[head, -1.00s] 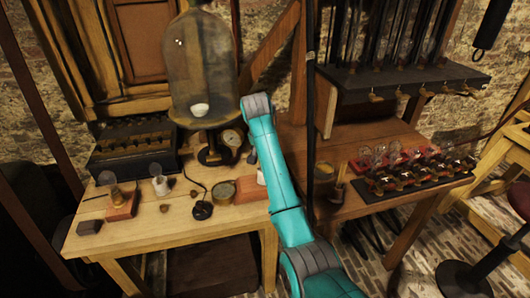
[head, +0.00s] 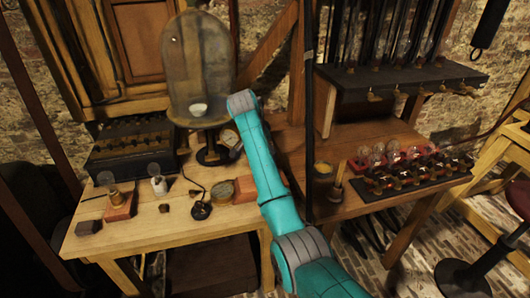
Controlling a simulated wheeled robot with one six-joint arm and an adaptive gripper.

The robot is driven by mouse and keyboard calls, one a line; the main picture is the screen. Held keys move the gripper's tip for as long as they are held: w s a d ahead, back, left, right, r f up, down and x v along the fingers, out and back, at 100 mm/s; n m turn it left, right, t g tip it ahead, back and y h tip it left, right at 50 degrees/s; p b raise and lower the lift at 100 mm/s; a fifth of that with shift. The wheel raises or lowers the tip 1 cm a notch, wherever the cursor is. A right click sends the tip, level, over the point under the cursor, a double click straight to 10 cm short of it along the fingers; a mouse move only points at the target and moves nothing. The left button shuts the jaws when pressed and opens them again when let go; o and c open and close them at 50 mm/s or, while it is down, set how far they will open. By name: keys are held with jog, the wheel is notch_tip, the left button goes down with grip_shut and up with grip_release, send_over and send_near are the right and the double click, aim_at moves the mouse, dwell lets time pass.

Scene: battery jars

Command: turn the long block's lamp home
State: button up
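A reddish block (head: 121,207) on the left bench has a clear bulb (head: 106,179) at its back end. A white holder with a small bulb (head: 158,186) stands to its right. On the right bench, a long dark board (head: 400,195) carries several brass-based lamps, with a red strip (head: 362,166) and more bulbs behind it. I cannot tell for certain which is the long block, or how far any lamp is turned. My teal arm rises over the benches and bends beside the glass bell jar. My gripper is hidden behind the arm.
The bell jar (head: 198,65) stands at the left bench's back, close to my arm. A dark box (head: 132,148), a small dark block (head: 88,227) and a round tin (head: 222,191) share that bench. A shelf of tubes (head: 400,80) overhangs the right bench.

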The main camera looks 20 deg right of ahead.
jog(key=shift+o, duration=0.7)
jog(key=shift+r, duration=0.1)
